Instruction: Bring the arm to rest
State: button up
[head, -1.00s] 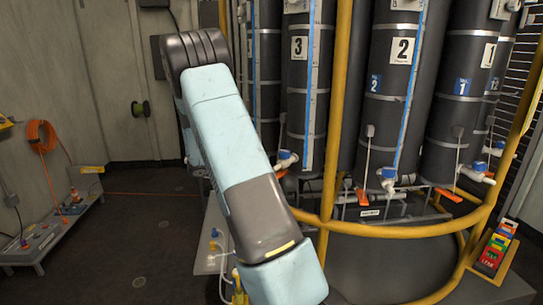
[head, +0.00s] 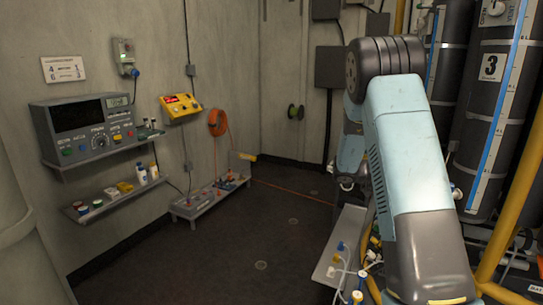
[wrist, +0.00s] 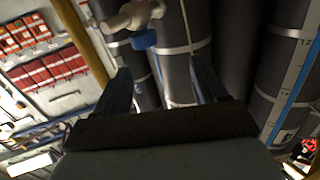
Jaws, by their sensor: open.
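My gripper (wrist: 160,85) shows in the wrist view with its two dark fingers spread apart and nothing between them. Behind the fingers are dark cylinders (wrist: 185,45) with pale bands, and a white pipe fitting with a blue cap (wrist: 143,39) shows near the top. In the head view my pale blue and grey arm is bent and stands at the right, in front of the cylinders. My gripper is hidden behind the arm in that view.
A yellow rail (head: 515,215) and a tall cylinder marked 3 (head: 490,120) stand close on the right. A grey instrument (head: 88,127) sits on a left wall shelf, above another shelf (head: 115,198) with small items. A low bench (head: 208,199) stands by the wall. The middle floor (head: 225,245) is clear.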

jog(key=w+a+r+n+t+y, duration=0.2)
jog(key=w+a+r+n+t, duration=0.1)
jog(key=r+t, duration=0.35)
jog(key=w+a+r+n+t+y, duration=0.2)
jog(key=w+r+n+t, duration=0.1)
jog(key=r+t, duration=0.3)
jog(key=s+a+r+n+t+y, duration=0.3)
jog(key=a+n+y, duration=0.15)
jog(key=a, duration=0.25)
jog(key=s+a+r+n+t+y, duration=0.35)
jog(key=a+y, duration=0.25)
jog(key=a, duration=0.2)
jog(key=s+a+f+n+g+y, duration=0.1)
jog(key=s+a+n+g+y, duration=0.2)
jog(key=s, duration=0.4)
jog(key=s+a+f+n+g+y, duration=0.1)
jog(key=s+a+f+n, duration=0.1)
jog(key=s+a, duration=0.4)
jog(key=s+d+f+n+g+h, duration=0.1)
jog(key=s+f+g, duration=0.1)
jog(key=s, duration=0.7)
jog(key=s+d+f+n+g, duration=0.1)
jog(key=s+f+g, duration=0.1)
jog(key=s, duration=0.7)
jog(key=shift+d+f+n+g+h, duration=0.3)
jog(key=shift+f+g+h, duration=0.1)
jog(key=shift+f, duration=0.1)
